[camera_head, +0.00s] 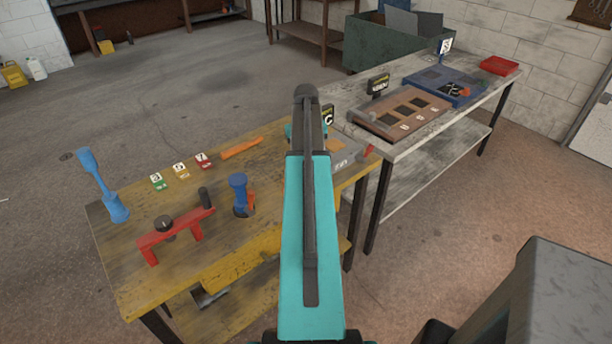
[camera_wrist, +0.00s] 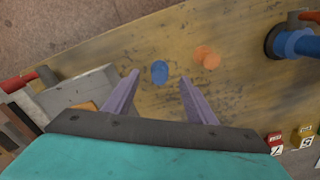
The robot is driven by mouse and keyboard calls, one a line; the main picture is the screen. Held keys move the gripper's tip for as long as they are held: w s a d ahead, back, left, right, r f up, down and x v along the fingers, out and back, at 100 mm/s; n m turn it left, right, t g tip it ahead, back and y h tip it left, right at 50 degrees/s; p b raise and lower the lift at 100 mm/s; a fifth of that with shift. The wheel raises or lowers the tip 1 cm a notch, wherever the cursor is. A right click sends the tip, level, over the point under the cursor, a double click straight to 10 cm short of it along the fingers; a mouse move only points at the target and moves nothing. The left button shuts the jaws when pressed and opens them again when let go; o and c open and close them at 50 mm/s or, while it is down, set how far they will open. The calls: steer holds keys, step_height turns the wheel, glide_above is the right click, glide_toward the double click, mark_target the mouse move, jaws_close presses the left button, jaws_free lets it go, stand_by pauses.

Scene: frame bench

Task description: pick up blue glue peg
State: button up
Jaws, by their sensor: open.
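A small blue round piece, which looks like the blue glue peg (camera_wrist: 159,72), is on the yellow bench top in the wrist view. It appears between and beyond the fingertips of my gripper (camera_wrist: 158,76), with bare bench on both sides. My gripper is open and nothing is between its fingers in contact. In the head view my teal arm covers this part of the bench, and the peg and the fingers are hidden. How high the fingers are above the bench I cannot tell.
An orange peg (camera_wrist: 207,57) is close to the right of the blue one. A grey board (camera_head: 345,156) is right of my arm.

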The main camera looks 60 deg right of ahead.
steer(key=shift+w+d+f+p, duration=0.1)
steer(key=shift+w+f+p, duration=0.05)
steer(key=shift+f+p, duration=1.1)
steer(key=shift+f, duration=1.35)
steer(key=c, duration=1.1)
